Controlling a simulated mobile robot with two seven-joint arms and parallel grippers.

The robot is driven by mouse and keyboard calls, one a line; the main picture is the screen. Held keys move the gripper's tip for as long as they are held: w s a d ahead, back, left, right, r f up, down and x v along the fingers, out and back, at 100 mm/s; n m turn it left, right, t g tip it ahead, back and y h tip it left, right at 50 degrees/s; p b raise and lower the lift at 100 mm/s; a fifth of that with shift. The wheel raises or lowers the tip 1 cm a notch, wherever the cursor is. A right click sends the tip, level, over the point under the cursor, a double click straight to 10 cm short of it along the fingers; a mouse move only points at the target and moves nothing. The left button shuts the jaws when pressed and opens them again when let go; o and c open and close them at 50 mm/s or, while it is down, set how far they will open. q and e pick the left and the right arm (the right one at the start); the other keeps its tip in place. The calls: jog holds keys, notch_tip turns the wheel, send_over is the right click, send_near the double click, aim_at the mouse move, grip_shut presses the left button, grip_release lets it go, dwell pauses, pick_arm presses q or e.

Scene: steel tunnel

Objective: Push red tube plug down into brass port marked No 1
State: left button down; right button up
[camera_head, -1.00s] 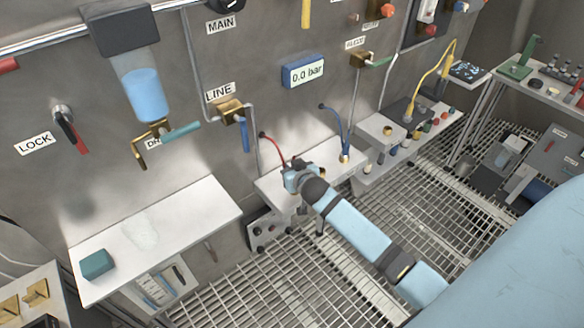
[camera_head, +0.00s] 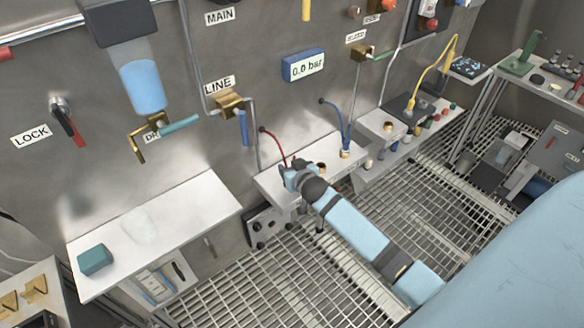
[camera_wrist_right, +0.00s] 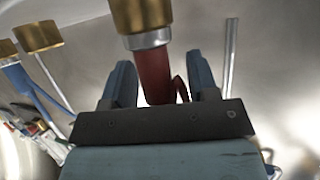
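The red tube plug (camera_wrist_right: 153,78) shows in the right wrist view, in line with a brass port (camera_wrist_right: 140,14). A silver collar shows between plug and brass; how deep the plug sits I cannot tell. My right gripper (camera_wrist_right: 161,78) has its blue fingers apart on either side of the plug, with a gap on the plug's right. In the head view my right gripper (camera_head: 292,174) is at the left end of the white port shelf (camera_head: 270,187), where the red tube (camera_head: 275,140) runs down to it. It hides the plug and port there. My left gripper is out of view.
An open brass port (camera_head: 320,168) and a port with a blue tube (camera_head: 347,135) stand close to the right of my gripper. A left shelf (camera_head: 180,222) holds a teal block (camera_head: 95,260). A gauge (camera_head: 303,66) reads 0.0 bar.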

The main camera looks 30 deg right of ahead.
jog(key=v, duration=1.4)
jog(key=s+a+f+n+g+y+p, duration=0.1)
jog(key=s+a+f+n+y+p, duration=0.1)
jog(key=s+a, duration=0.5)
jog(key=s+a+f+n+g+y+p, duration=0.1)
jog(key=s+a+n+y+p, duration=0.2)
jog(key=s+a+p, duration=0.3)
jog(key=s+a, duration=0.1)
jog(key=s, duration=0.2)
jog(key=shift+a+f+y+p, duration=0.35)
jog(key=shift+a+y+p, duration=0.05)
jog(key=shift+c, duration=0.5)
